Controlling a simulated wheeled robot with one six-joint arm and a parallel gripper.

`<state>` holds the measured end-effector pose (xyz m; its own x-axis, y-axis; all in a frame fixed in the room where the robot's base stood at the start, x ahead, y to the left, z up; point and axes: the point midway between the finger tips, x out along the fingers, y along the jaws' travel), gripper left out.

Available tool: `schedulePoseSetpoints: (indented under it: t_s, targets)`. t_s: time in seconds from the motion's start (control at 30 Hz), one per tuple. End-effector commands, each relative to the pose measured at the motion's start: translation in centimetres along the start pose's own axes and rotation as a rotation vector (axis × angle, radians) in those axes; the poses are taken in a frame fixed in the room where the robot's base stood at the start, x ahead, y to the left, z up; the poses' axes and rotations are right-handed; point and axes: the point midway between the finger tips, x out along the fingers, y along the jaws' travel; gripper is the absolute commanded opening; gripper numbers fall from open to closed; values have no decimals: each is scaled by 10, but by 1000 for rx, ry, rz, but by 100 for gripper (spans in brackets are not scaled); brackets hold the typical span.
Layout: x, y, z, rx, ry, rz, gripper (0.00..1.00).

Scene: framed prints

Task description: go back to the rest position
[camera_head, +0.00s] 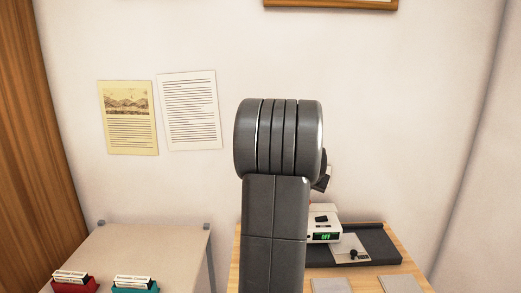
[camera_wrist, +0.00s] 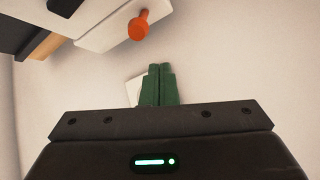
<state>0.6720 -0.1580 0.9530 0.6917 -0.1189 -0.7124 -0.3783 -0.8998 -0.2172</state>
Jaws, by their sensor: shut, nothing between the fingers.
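My gripper shows in the wrist view (camera_wrist: 159,68) as two green fingers pressed together, shut with nothing between them. The fingers point toward a plain pale wall, with a small white plate (camera_wrist: 132,90) partly hidden behind them. In the head view my arm stands upright in the middle and hides most of the gripper; only a small dark part shows at the arm's right side. No object is held.
A white device with a green "OFF" display (camera_head: 325,237) stands beside a dark tray (camera_head: 385,242) on the wooden desk, right of my arm. An orange knob (camera_wrist: 138,27) shows in the wrist view. A pale table (camera_head: 140,250) with red (camera_head: 75,285) and teal (camera_head: 136,286) card holders stands left.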

Motion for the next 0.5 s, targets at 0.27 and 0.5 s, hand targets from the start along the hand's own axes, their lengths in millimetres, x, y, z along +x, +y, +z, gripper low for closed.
schedulePoseSetpoints:
  t_s: [0.27, 0.5]
  targets:
    - [-2, -3, -8, -10, -72, 42, 0]
    - [-3, -4, -12, -19, -130, 81, 0]
